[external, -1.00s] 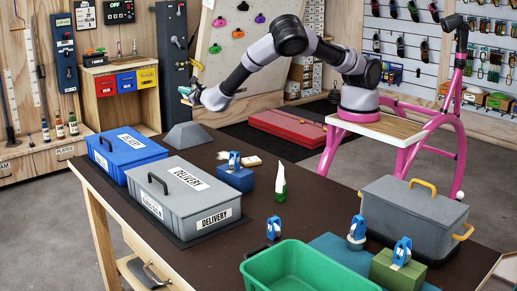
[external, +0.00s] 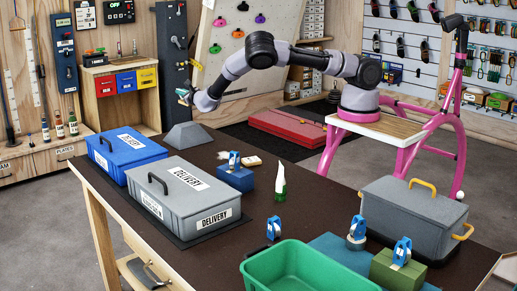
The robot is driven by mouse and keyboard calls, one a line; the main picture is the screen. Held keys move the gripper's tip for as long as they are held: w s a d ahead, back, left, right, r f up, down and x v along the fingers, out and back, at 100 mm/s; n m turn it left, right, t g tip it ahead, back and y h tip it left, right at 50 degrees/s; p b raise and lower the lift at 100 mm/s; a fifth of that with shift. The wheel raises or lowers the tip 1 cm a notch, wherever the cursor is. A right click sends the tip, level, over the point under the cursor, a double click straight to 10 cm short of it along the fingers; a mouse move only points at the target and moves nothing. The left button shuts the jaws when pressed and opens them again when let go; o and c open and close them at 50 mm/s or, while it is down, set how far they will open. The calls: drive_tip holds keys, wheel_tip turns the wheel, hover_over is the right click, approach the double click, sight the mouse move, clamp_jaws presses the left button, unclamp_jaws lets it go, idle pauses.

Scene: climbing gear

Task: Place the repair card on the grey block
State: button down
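A grey block with sloping sides (external: 187,136) stands at the far edge of the dark table, behind the grey delivery box. My gripper (external: 182,95) is in the air above and slightly left of this block, clear of it. It is small and seen from the side, so I cannot tell whether its fingers are open or shut, or whether they hold a card.
A blue box (external: 125,150) and a grey delivery box (external: 183,197) stand at left. A blue block (external: 236,179), a white-and-green bottle (external: 280,183), a green bin (external: 305,268) and a grey lidded crate (external: 412,215) stand further right.

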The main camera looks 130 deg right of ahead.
wheel_tip(320, 180, down, 9)
drive_tip(key=shift+f, duration=0.2)
idle(0.3)
drive_tip(key=shift+f, duration=0.15)
drive_tip(key=c, duration=1.1)
unclamp_jaws()
